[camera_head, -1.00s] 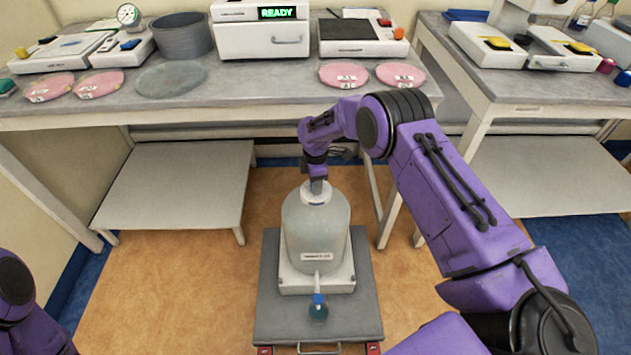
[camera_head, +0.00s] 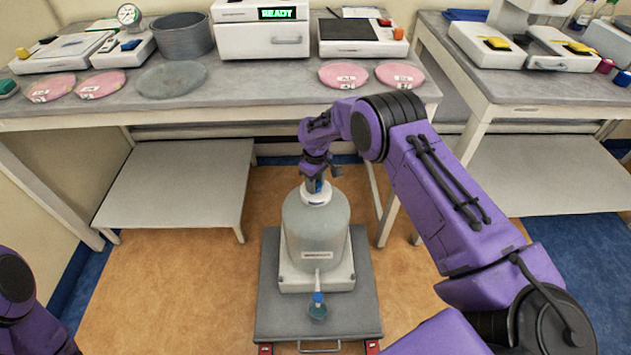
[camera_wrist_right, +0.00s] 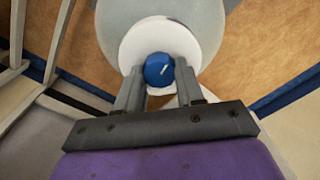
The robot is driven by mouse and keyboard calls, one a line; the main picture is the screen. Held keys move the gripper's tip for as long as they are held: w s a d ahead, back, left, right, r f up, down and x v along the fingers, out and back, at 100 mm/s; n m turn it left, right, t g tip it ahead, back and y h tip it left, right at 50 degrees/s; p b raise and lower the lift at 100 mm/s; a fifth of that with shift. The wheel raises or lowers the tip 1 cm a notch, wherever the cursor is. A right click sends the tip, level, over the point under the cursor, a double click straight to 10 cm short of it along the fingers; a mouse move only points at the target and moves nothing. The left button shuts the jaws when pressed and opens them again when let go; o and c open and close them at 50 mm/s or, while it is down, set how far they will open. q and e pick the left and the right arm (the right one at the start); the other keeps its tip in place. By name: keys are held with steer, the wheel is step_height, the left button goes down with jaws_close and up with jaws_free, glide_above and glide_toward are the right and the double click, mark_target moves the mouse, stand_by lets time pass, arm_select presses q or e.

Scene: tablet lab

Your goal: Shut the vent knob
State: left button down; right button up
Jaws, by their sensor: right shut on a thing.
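The large translucent carboy (camera_head: 316,232) stands upright on a low cart, with a white cap (camera_head: 316,199) on top. The blue vent knob (camera_wrist_right: 159,69) sits on the cap and has a short white line on it. My right gripper (camera_wrist_right: 157,88) comes down from above with one finger on each side of the knob, shut on it. In the head view the right gripper (camera_head: 317,186) is over the cap and mostly covers the knob. My left arm shows at the left edge, but its gripper is out of view.
The grey cart (camera_head: 268,310) holds the carboy on a white base, with a blue-handled spigot (camera_head: 318,298) in front. A bench (camera_head: 270,86) with instruments and pink discs is behind. A low shelf (camera_head: 175,185) stands left. Orange floor is clear around the cart.

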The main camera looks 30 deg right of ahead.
steer(key=shift+m, duration=1)
steer(key=o, duration=1)
steer(key=shift+o, duration=0.2)
step_height(320, 180, up, 10)
steer(key=shift+r, duration=0.25)
